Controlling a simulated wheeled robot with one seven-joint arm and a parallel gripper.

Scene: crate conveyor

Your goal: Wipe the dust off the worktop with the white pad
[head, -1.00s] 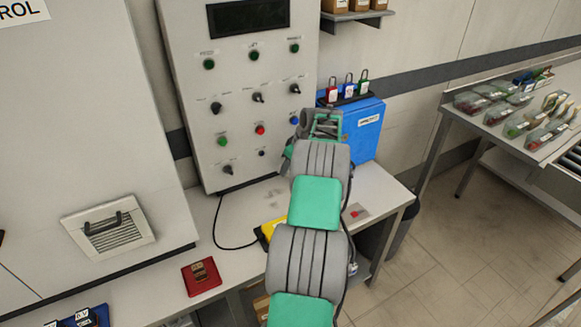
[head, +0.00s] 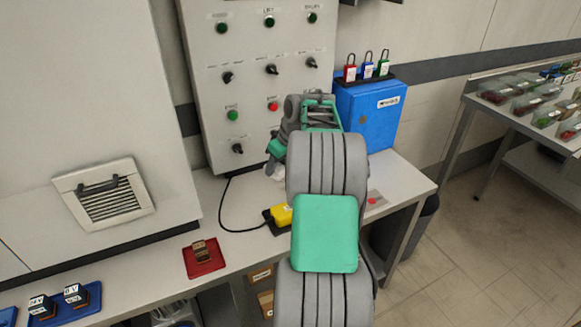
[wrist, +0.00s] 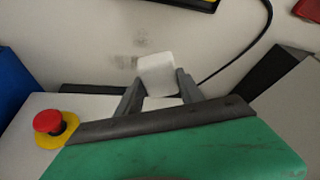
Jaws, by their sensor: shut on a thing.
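My gripper (wrist: 158,84) is shut on the white pad (wrist: 157,72), which sits between its two fingers in the wrist view. The pad is over the worktop (wrist: 75,35); I cannot tell whether it touches it. Faint grey dust smudges (wrist: 124,62) lie on the worktop just beside the pad. In the head view my gripper (head: 277,165) is low over the worktop (head: 222,188), near the foot of the control panel. My arm hides most of the pad and the dust there.
The control panel (head: 248,60) stands behind the worktop, its red button (wrist: 48,122) close to my gripper. A blue box (head: 368,115) with padlocks stands right. A yellow device (head: 281,214) with a black cable and a red tray (head: 204,262) lie in front.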

